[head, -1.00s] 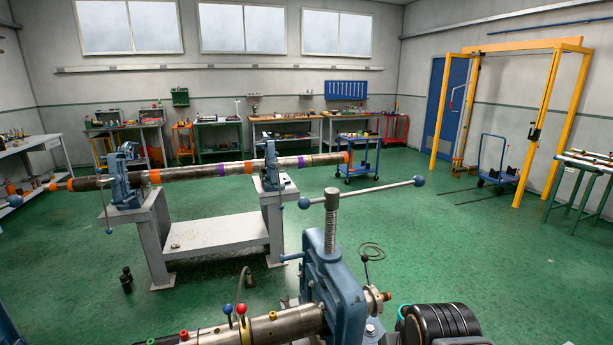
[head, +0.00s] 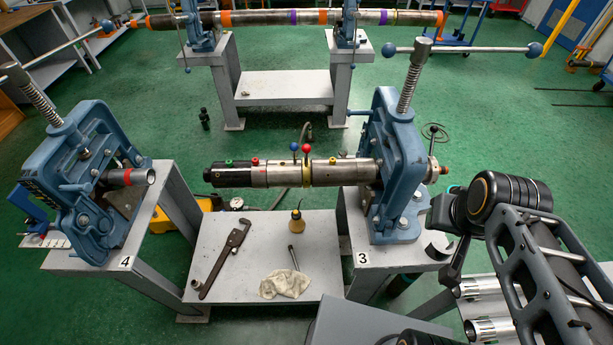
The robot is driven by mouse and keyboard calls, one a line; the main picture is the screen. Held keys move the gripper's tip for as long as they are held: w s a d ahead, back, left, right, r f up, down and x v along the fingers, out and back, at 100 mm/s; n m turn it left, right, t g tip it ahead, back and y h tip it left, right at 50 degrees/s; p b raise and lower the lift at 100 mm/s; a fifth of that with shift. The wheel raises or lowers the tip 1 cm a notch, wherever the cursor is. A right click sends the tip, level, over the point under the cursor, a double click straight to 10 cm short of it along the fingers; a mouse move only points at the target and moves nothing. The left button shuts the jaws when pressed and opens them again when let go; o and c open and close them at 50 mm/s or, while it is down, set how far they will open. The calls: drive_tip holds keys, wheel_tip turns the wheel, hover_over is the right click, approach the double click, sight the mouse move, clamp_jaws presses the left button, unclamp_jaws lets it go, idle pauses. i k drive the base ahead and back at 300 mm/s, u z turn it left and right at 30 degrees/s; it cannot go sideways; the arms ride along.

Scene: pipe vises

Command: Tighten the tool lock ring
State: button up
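A steel and black cylindrical tool (head: 270,173) lies level, clamped near its right end in the blue vise (head: 388,165) on stand 3. Its black left end is free in the air. A yellow ring (head: 307,173) is around the tool, with a red-ball and a blue-ball pin standing up from it. It looks like the lock ring; I cannot tell how tight it is. Green, red and yellow plugs show along the tool's top. My arm (head: 510,195) shows at the right, to the right of vise 3 and away from the ring. My gripper cannot be made out.
A second blue vise (head: 85,170) on stand 4 holds a short pipe (head: 130,177). The low grey shelf (head: 225,265) between the stands bears a pipe wrench (head: 222,260), an oil can (head: 296,230) and a rag (head: 284,283). A long pipe (head: 270,18) lies in vises behind. Green floor between is largely clear.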

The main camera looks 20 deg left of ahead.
sight(305, 148)
drive_tip(key=k, duration=1.25)
drive_tip(key=u, duration=0.85)
drive_tip(key=i, duration=1.05)
drive_tip(key=u, duration=0.1)
